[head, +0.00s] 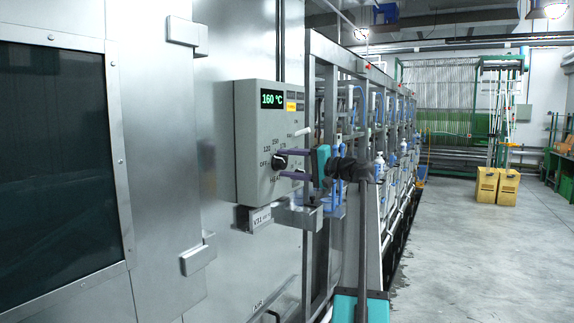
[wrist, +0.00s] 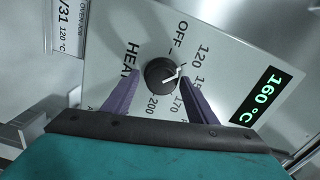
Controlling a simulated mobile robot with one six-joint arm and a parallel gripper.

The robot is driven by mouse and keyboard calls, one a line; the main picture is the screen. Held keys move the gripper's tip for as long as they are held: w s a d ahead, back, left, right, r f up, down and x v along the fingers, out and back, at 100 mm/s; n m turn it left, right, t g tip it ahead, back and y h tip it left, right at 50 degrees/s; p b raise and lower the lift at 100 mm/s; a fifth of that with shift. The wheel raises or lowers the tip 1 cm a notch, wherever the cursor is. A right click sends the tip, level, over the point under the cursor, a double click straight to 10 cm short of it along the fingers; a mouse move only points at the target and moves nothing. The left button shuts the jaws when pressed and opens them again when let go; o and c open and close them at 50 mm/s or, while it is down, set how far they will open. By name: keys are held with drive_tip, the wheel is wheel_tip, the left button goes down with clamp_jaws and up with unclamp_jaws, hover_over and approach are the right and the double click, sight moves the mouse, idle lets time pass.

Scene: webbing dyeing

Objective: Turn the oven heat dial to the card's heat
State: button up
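The heat dial (head: 280,162) is a black round knob on a grey control box (head: 252,180). In the wrist view the dial (wrist: 160,75) has a white mark toward its right side, roughly toward the 120 and 150 labels; the exact setting is hard to tell. The green display (wrist: 262,96) reads 160 °C. The card (wrist: 70,28) beside the box reads 120 °C; it also shows below the box in the head view (head: 259,219). My gripper (wrist: 159,73) has its purple fingers on either side of the dial, apart, with small gaps showing.
The steel oven wall with a dark window (head: 50,150) stands at the left. A row of machine frames with blue fittings runs back beyond the box. Yellow bins (head: 487,185) stand far off on the concrete floor (head: 470,250), which is clear at the right.

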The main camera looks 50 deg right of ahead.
drive_tip(key=shift+o, duration=0.2)
drive_tip(key=b+v, duration=0.1)
drive_tip(key=v, duration=1.2)
drive_tip(key=shift+s+b, duration=0.3)
drive_tip(key=shift+s, duration=0.1)
drive_tip(key=shift+d, duration=0.1)
drive_tip(key=shift+s, duration=0.1)
